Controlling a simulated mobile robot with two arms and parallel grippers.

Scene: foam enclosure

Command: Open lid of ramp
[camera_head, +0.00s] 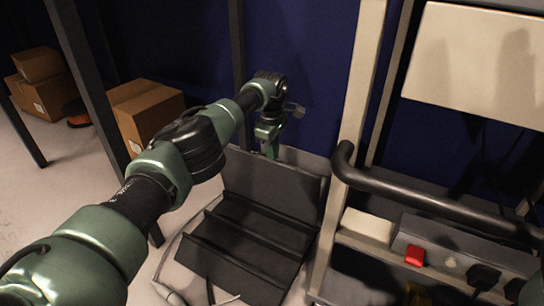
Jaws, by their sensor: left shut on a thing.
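The ramp (238,247) is a dark grey, low tray-like piece with raised ridges, on the pale floor at the lower middle. Its lid (272,187) is a dark flat panel, standing raised and tilted at the ramp's back side. My left arm reaches in from the lower left. My left gripper (271,150) is at the top edge of the lid, shut on it. The fingertips are small and partly hidden behind the lid's edge. My right gripper does not show.
A pale post (350,130) and black handrail (430,198) stand right of the ramp, beside a shelf with a red switch (414,256) and plugs. Cardboard boxes (146,108) stand behind my arm. A dark post (92,85) rises at left. A loose cable lies by the ramp.

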